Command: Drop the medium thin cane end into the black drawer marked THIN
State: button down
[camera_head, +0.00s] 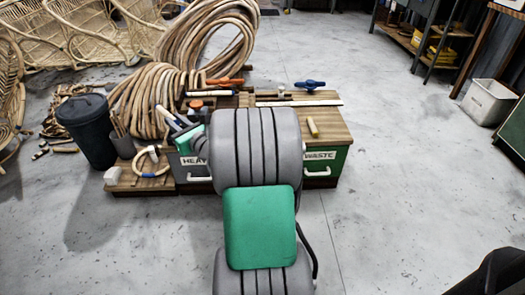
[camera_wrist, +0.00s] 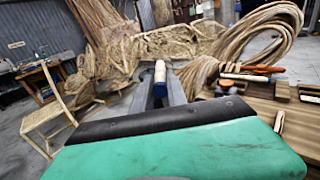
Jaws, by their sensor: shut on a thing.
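My gripper (camera_wrist: 160,92) is shut on a short pale cane end (camera_wrist: 160,70) with a dark blue band, seen between the fingers in the wrist view. In the head view my gripper (camera_head: 185,130) is near the left part of the bench, above the front edge, partly covered by my own arm. The black drawer marked THIN does not show; my arm covers the middle of the bench front. The HEAVY drawer (camera_head: 194,161) shows left of my arm and the green WASTE drawer (camera_head: 322,156) right of it.
The wooden bench top (camera_head: 330,118) holds a pale yellow piece (camera_head: 313,127) and a blue-handled tool (camera_head: 310,85). A dark bin (camera_head: 88,130) stands left of the bench, with large cane coils (camera_head: 150,95) behind. The floor to the right is open, with a white crate (camera_head: 489,102) farther off.

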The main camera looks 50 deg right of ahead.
jog(key=s+d+f+m+g+h, duration=0.1)
jog(key=d+f+m+h, duration=0.15)
jog(key=d+f, duration=0.4)
jog(key=s+d+f+m+g+h, duration=0.1)
jog(key=d+f+h, duration=0.25)
jog(key=d, duration=0.55)
jog(key=s+d+f+m+g+h+b, duration=0.1)
jog(key=s+d+f, duration=0.2)
jog(key=f, duration=0.4)
jog(key=s+d+f+m+g+h+b, duration=0.1)
jog(key=s+d+f+m+h, duration=0.1)
jog(key=d+f, duration=0.3)
jog(key=s+d+f+m+g+h+b, duration=0.1)
jog(key=s+d+f, duration=0.3)
jog(key=f, duration=0.6)
jog(key=shift+s+d+g+h+b, duration=0.3)
jog(key=shift+s+b, duration=0.15)
jog(key=shift+s, duration=0.1)
jog(key=c, duration=1.2)
grip_release()
jog(key=shift+c, duration=0.2)
jog(key=v, duration=0.8)
jog(key=shift+p, duration=0.3)
